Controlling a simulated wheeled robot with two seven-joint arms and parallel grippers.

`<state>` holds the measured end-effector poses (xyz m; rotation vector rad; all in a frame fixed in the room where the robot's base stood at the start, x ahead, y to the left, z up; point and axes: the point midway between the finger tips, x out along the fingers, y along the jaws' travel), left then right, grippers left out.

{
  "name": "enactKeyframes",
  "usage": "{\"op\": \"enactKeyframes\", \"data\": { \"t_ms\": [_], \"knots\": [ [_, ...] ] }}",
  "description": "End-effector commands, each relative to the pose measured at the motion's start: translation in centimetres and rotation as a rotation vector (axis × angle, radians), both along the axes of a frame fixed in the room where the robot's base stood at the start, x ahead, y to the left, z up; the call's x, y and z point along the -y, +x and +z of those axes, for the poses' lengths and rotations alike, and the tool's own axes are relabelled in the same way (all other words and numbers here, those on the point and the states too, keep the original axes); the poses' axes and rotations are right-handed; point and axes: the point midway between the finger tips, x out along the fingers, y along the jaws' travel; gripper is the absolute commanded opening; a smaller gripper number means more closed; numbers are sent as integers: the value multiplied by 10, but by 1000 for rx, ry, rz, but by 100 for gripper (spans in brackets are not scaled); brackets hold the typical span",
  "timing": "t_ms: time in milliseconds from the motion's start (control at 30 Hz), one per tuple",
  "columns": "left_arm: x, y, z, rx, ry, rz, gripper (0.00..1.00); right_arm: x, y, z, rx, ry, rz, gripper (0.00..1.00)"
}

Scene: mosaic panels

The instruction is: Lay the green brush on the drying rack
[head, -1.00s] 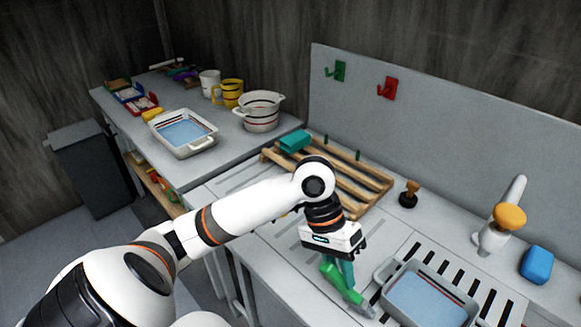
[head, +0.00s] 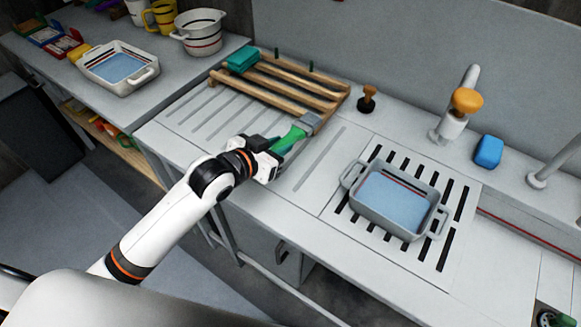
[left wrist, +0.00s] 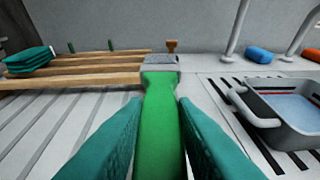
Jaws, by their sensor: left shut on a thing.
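The green brush (head: 289,139) has a green handle and a grey head. My left gripper (head: 272,149) is shut on its handle and holds it above the ribbed drainboard, head pointing toward the rack. In the left wrist view the brush (left wrist: 160,115) lies between the two teal fingers (left wrist: 160,135). The wooden drying rack (head: 292,84) stands at the back of the counter. In the head view the brush head overlaps the rack's front right corner; I cannot tell whether they touch. A teal folded cloth or sponge (head: 242,58) lies on the rack's left end. My right gripper is not in view.
A grey basin with blue water (head: 395,203) stands on the slotted grate to the right. A white tray (head: 118,66) and a pot (head: 202,33) stand left.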

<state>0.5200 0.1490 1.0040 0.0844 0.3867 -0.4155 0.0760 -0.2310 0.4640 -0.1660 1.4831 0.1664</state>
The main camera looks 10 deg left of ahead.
Motion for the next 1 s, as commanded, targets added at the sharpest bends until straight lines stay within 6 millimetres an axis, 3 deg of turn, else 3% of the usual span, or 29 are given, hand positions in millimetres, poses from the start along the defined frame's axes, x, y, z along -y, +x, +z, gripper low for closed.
{"op": "enactKeyframes", "data": {
  "t_ms": [267,500,1000],
  "knots": [
    [0,0,-1,1,-1,0,2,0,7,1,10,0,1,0],
    [0,0,-39,-4,-2,2,2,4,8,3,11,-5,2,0],
    [0,0,-94,-1,0,0,2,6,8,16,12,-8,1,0]
  ]
}}
